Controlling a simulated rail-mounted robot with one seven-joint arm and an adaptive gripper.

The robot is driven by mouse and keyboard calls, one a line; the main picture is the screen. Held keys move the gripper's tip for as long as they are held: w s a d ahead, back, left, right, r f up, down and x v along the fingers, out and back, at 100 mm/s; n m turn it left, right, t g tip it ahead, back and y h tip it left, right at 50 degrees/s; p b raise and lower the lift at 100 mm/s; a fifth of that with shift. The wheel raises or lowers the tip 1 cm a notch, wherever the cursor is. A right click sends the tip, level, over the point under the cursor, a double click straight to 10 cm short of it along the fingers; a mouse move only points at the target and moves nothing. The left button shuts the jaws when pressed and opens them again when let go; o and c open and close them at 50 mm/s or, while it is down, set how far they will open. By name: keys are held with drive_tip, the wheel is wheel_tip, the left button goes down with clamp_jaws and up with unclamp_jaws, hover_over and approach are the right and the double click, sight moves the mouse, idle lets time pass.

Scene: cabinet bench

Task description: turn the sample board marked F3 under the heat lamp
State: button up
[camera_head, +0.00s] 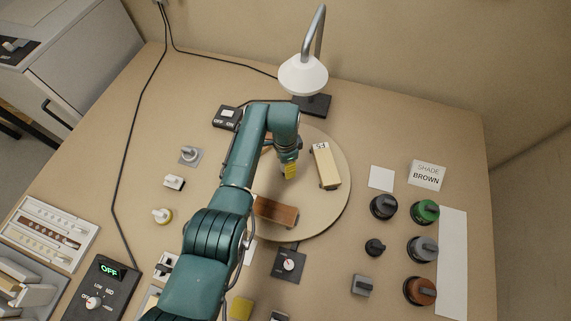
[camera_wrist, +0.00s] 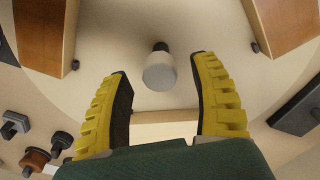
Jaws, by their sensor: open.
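The F3 board is a cream block (camera_head: 327,170) on the right part of a round turntable (camera_head: 335,207); its small top label looks like a 3 with another character. A pale strip (camera_wrist: 165,131), seemingly this board, shows between my fingers in the wrist view. My gripper (camera_head: 290,171) has yellow fingers, open and empty, above the turntable left of the board. In the wrist view the fingers (camera_wrist: 162,85) stand apart, with a grey-white hub knob (camera_wrist: 160,70) beyond. The heat lamp (camera_head: 303,75) has a white shade at the turntable's back edge.
A brown board (camera_head: 275,212) lies on the turntable's front; another brown-topped board (camera_wrist: 285,18) shows in the wrist view. Several knobs (camera_head: 384,206) stand at right, near a SHADE BROWN card (camera_head: 427,175). A dial box (camera_head: 289,263) sits in front. A control panel reads OFF (camera_head: 110,269).

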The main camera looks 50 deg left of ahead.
wheel_tip(320, 180, up, 11)
drive_tip(key=shift+f, duration=0.15)
drive_tip(key=shift+a, duration=0.1)
